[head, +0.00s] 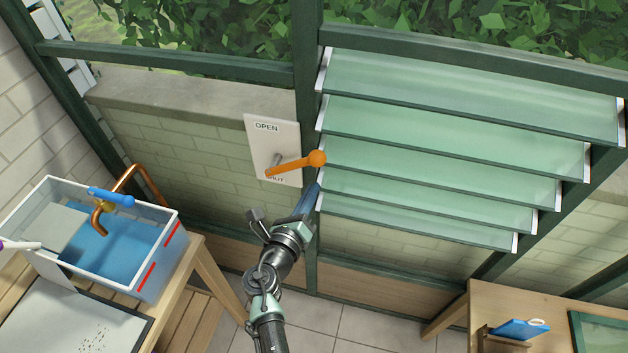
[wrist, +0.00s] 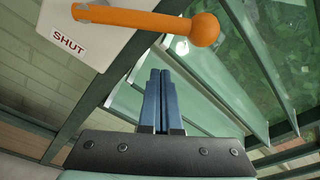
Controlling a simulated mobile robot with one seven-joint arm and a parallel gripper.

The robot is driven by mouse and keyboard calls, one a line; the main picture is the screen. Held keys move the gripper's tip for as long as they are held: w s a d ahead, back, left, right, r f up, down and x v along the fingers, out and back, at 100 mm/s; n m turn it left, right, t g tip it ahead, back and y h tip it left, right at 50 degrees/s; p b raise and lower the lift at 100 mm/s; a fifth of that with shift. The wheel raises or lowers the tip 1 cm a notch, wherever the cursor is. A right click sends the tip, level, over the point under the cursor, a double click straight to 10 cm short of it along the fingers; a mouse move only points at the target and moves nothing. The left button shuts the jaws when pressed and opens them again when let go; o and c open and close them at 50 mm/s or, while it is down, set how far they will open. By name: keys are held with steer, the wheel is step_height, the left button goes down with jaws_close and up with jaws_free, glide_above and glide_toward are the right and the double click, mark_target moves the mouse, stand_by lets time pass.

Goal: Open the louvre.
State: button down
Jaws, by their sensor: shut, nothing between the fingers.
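The louvre (head: 440,165) is a stack of several tilted green glass slats in a dark green frame; its slats also show in the wrist view (wrist: 205,85). Left of it is a white plate (head: 285,140) marked OPEN at the top and SHUT at the bottom. An orange lever (head: 290,165) with a ball knob sticks out to the right from the plate, roughly level and slightly raised at the knob. In the wrist view the lever (wrist: 140,18) crosses the top. My gripper (head: 316,187) is shut and empty, its blue fingers (wrist: 165,74) just below the knob. I cannot tell whether they touch it.
A water tank (head: 160,270) with a copper tap and blue handle (head: 110,196) stands on a wooden bench at left. A wooden table (head: 455,300) with a blue object (head: 520,329) is at lower right. Tiled floor (head: 365,325) shows between them.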

steer(key=v, duration=0.7)
steer(key=shift+a, duration=0.25)
steer(key=shift+w+d+r, duration=0.1)
steer(key=shift+r, duration=0.05)
